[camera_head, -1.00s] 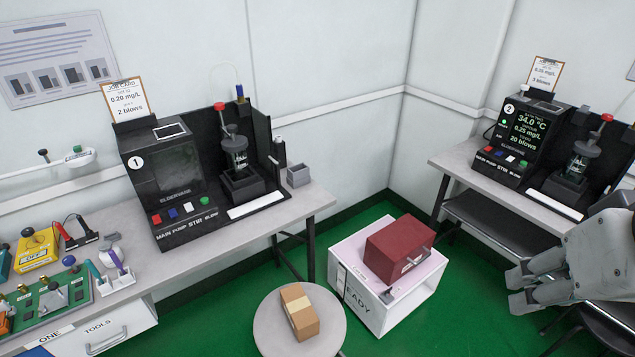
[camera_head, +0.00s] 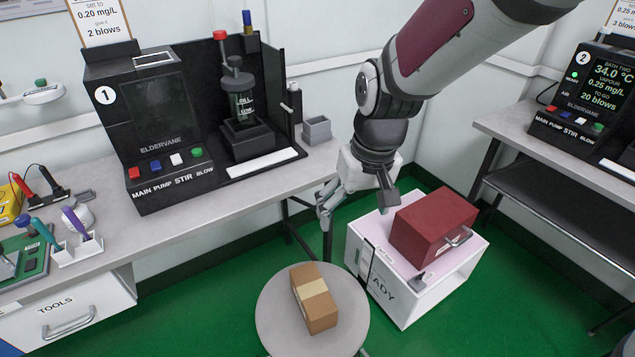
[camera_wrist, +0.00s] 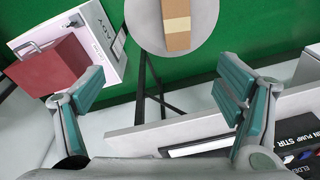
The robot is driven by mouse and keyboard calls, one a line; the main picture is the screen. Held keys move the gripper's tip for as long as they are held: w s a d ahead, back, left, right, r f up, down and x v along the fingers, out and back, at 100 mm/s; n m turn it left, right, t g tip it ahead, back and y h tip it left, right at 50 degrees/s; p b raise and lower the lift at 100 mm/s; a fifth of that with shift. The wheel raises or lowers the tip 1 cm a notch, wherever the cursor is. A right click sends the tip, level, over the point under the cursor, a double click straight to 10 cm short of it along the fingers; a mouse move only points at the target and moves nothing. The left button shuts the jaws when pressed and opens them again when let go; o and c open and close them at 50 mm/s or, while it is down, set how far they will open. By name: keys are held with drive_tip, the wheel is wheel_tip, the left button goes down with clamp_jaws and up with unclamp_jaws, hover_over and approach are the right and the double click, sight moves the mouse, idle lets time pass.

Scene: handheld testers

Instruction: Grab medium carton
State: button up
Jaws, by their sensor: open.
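A brown cardboard carton (camera_head: 315,298) with a pale tape band lies on a round grey stool (camera_head: 271,325). It also shows at the top of the wrist view (camera_wrist: 177,22), on the stool top (camera_wrist: 207,15). My gripper (camera_head: 355,203) hangs above and behind the stool, between the bench edge and the white box. In the wrist view my gripper (camera_wrist: 165,85) has its fingers spread wide with nothing between them. The carton lies beyond the fingertips, apart from them.
A white box (camera_head: 408,303) with a red case (camera_head: 430,228) on top stands right of the stool. Bench one (camera_head: 225,205) carries the black tester (camera_head: 160,130) and a small grey bin (camera_head: 317,130). Bench two (camera_head: 560,150) is at right.

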drive_tip(key=n+g+h+b, duration=0.1)
drive_tip(key=n+b, duration=0.1)
drive_tip(key=b, duration=0.6)
hover_over(313, 287)
wheel_tip(313, 287, down, 23)
drive_tip(key=shift+w+d+f, duration=0.1)
drive_tip(key=shift+f, duration=0.1)
wheel_tip(313, 287, down, 8)
drive_tip(key=shift+b, duration=1.05)
drive_tip(key=shift+s+a+f+b, duration=0.15)
drive_tip(key=shift+f+b, duration=0.6)
drive_tip(key=shift+f, duration=0.8)
drive_tip(key=shift+s+a+f+b, duration=0.15)
drive_tip(key=shift+f+b, duration=0.6)
drive_tip(key=shift+f, duration=0.75)
drive_tip(key=shift+d, duration=0.1)
drive_tip(key=shift+r, duration=0.1)
drive_tip(key=shift+c, duration=0.6)
drive_tip(key=c, duration=1.3)
